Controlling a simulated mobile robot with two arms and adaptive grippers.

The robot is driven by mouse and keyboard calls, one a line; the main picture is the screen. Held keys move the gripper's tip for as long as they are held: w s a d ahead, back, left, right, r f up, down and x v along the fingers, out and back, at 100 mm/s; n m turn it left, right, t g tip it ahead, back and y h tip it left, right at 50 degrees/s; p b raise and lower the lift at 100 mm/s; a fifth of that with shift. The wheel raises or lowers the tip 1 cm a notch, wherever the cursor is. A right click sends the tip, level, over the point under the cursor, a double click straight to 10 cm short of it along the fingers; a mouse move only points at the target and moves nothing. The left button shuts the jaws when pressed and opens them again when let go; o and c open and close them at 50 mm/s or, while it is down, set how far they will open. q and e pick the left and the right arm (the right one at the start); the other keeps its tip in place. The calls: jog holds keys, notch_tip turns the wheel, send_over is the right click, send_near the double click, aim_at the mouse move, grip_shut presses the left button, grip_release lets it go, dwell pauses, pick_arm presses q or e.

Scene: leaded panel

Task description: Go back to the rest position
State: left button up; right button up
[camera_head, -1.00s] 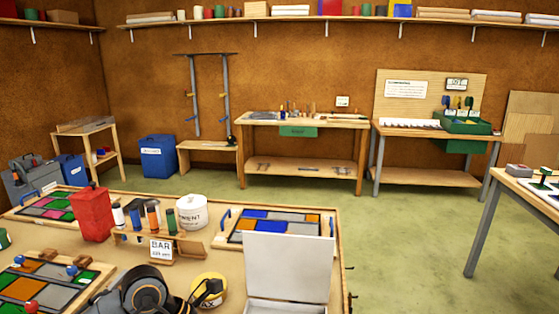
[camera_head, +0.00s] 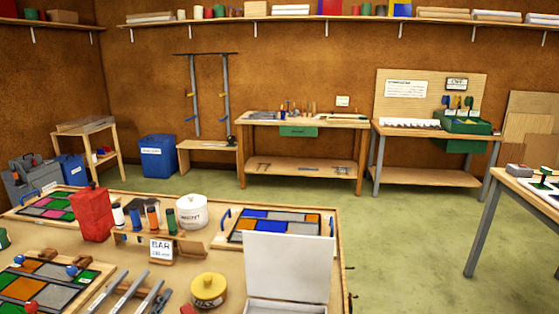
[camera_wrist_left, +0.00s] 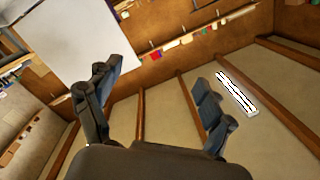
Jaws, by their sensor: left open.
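My left gripper (camera_wrist_left: 158,110) shows in the left wrist view with its two dark fingers wide apart and nothing between them. Behind it are the brown wall, a shelf and the ceiling with its beams, seen tilted. My left gripper does not show in the head view now. My right gripper is in neither view. The worktable (camera_head: 225,290) in front of me holds leaded panels, among them one with blue and orange panes (camera_head: 275,226) and one at the front left (camera_head: 30,285).
Green floor (camera_head: 400,240) lies clear beyond the table's right side.

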pick_arm(q)
jog(key=s+a+f+n+g+y, duration=0.1)
jog(key=s+a+f+n+g, duration=0.15)
jog(key=s+f+g, duration=0.35)
jog(key=s+a+f+n+g+y, duration=0.1)
jog(key=s+a+f+n+g, duration=0.2)
jog(key=f, duration=0.6)
jog(key=s+d+f+n+g+h, duration=0.1)
jog(key=s+f+g, duration=0.25)
jog(key=s, duration=0.35)
jog(key=s+d+f+g, duration=0.2)
jog(key=s+f, duration=0.2)
jog(key=s, duration=0.4)
notch_tip(320, 180, down, 26)
jog(key=s+g, duration=0.1)
jog(key=s, duration=0.1)
jog(key=s+a+f+g, duration=0.1)
jog(key=s+a+f, duration=0.2)
jog(key=s+f, duration=1.2)
jog(key=shift+s+f, duration=0.35)
jog(key=shift+s, duration=0.15)
